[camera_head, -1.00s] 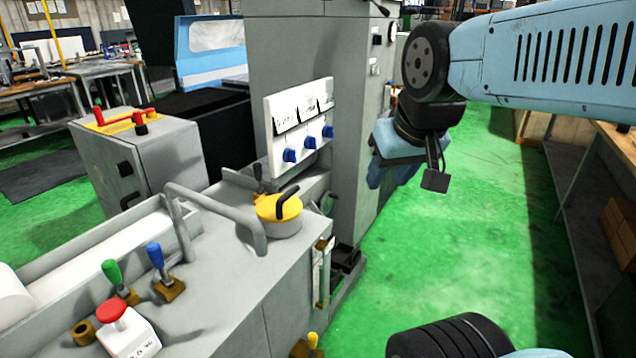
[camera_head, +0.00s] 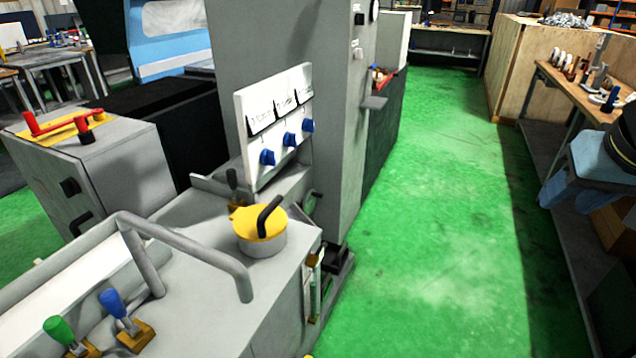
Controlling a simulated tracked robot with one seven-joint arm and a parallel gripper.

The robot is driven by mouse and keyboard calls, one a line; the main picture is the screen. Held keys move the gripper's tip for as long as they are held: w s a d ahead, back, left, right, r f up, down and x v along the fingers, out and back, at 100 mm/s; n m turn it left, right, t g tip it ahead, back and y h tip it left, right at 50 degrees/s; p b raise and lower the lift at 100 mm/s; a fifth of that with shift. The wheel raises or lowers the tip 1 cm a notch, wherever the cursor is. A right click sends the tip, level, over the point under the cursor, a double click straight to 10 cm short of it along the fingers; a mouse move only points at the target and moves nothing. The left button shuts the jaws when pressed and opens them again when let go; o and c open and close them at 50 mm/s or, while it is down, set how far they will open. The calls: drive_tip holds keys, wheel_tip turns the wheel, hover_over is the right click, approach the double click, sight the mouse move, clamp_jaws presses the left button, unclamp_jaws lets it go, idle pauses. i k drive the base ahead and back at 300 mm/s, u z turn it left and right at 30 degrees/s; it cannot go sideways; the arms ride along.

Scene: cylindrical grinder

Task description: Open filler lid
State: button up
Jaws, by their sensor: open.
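The filler lid (camera_head: 250,226) is a yellow round cap with a curved black handle. It lies flat and shut on a short grey round filler neck (camera_head: 265,244) on the machine's grey top, left of the picture's middle. My gripper (camera_head: 566,196) is at the right edge, light blue with a black wrist, partly cut off by the frame. Its jaws are open and nothing shows between them. It is far to the right of the lid, across the green floor, and does not touch it.
A bent grey rail (camera_head: 190,245) stands left of the lid. A white panel with blue knobs (camera_head: 277,125) rises behind it. Blue (camera_head: 122,315) and green (camera_head: 62,332) levers are at the lower left. A wooden bench (camera_head: 562,88) is at the right. The green floor (camera_head: 440,230) between is clear.

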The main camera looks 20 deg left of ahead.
sight(260, 221)
drive_tip(key=z, duration=1.05)
drive_tip(key=i, duration=1)
drive_tip(key=u, duration=1.55)
drive_tip(key=i, duration=0.2)
drive_tip(key=u, duration=2.5)
